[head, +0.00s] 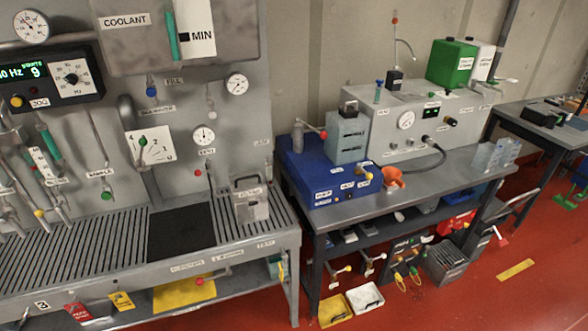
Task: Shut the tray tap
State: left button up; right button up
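A slatted metal tray bench (90,245) runs along the front left under the panel. Below its front edge is a small tap with a red knob (199,281) on a short pale pipe, likely the tray tap. It is small here, and I cannot tell whether it is open or shut. Labels sit on the bench edge above it, too small to read surely. Neither of my grippers is in view.
A grey panel (215,125) with gauges and valves stands behind the bench. A second table (435,185) holds a blue unit (305,170). Yellow and white bins (365,298) lie on the red floor.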

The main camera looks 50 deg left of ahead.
aim_at(284, 265)
jog(key=u, duration=1.75)
